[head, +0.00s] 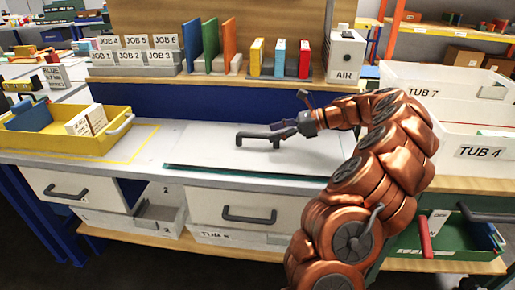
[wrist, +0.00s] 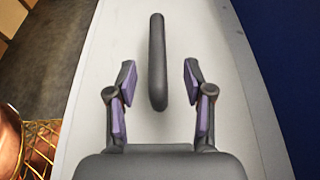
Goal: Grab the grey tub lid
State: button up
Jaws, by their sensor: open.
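The grey tub lid (head: 207,153) appears as a pale flat panel on the bench top, with a dark bar handle (head: 258,139) standing on it. In the wrist view the handle (wrist: 157,58) runs lengthwise above the pale lid surface (wrist: 157,128). My gripper (head: 286,129) is at the right end of the handle, low over the panel. In the wrist view my gripper (wrist: 160,82) is open, with its purple-padded fingers on either side of the handle's near end. Gaps show between the handle and both fingers.
A yellow tray (head: 75,143) with boxes stands left on the bench (head: 160,139). A wooden shelf (head: 210,78) with coloured boards and an AIR box (head: 345,57) is behind. TUB 7 (head: 450,92) and TUB 4 (head: 475,148) stand right. Drawers (head: 232,207) are below.

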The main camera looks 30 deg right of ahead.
aim_at(257, 133)
jog(key=shift+a+r+b+x, duration=0.1)
jog(key=shift+r+b+x, duration=0.1)
jog(key=shift+x, duration=1.35)
jog(key=shift+a+r+b+x, duration=0.15)
jog(key=shift+x, duration=1.4)
jog(key=shift+s, duration=0.1)
grip_shut()
